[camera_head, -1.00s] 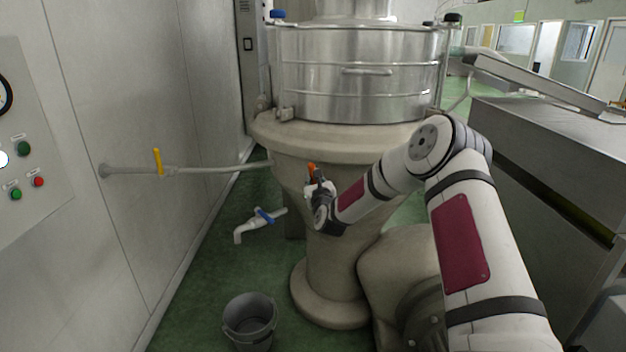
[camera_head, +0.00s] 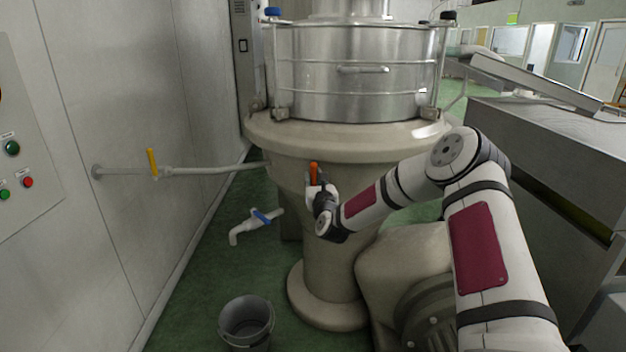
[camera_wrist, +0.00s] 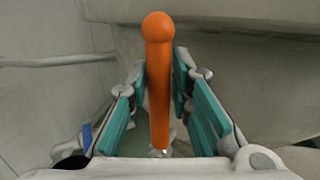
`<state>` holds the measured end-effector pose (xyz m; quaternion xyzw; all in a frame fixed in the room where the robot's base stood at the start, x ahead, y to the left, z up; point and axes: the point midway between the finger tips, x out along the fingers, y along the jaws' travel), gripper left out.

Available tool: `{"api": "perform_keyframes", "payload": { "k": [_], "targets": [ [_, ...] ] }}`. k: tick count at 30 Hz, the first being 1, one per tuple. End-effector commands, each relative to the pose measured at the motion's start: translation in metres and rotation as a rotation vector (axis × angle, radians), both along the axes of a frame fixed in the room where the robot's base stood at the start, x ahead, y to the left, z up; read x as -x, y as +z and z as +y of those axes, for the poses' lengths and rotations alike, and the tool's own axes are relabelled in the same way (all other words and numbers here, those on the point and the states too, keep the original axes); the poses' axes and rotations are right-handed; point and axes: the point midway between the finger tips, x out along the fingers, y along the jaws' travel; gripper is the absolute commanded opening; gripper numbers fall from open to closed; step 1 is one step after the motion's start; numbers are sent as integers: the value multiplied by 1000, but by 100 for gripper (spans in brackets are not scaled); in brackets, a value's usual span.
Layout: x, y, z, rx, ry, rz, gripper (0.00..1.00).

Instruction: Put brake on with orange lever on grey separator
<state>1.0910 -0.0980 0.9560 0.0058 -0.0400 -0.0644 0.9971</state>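The grey separator (camera_head: 318,255) is a large machine with a beige-grey column and a steel drum on top. The orange lever (camera_head: 314,172) stands upright on the front of its column. In the wrist view the orange lever (camera_wrist: 159,85) has a round knob at its top and stands between the teal finger pads. My gripper (camera_head: 316,188) is at the lever, and in the wrist view my gripper (camera_wrist: 160,90) is open around it. The pads show gaps on both sides of the lever. The lever's foot is partly hidden by the gripper.
A yellow-handled valve (camera_head: 153,163) sits on a pipe from the left wall to the separator. A blue-handled spout (camera_head: 260,217) is low at the left, above a grey bucket (camera_head: 247,322). A steel machine (camera_head: 560,150) stands at the right.

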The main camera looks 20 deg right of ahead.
Motion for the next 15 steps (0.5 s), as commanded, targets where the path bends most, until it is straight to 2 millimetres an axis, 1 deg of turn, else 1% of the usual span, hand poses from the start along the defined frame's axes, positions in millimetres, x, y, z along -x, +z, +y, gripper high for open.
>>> {"api": "perform_keyframes", "payload": {
  "k": [11, 15],
  "targets": [
    [1, 1, 0, 3, 0, -1, 35],
    [10, 0, 1, 3, 1, 1, 35]
  ]
}}
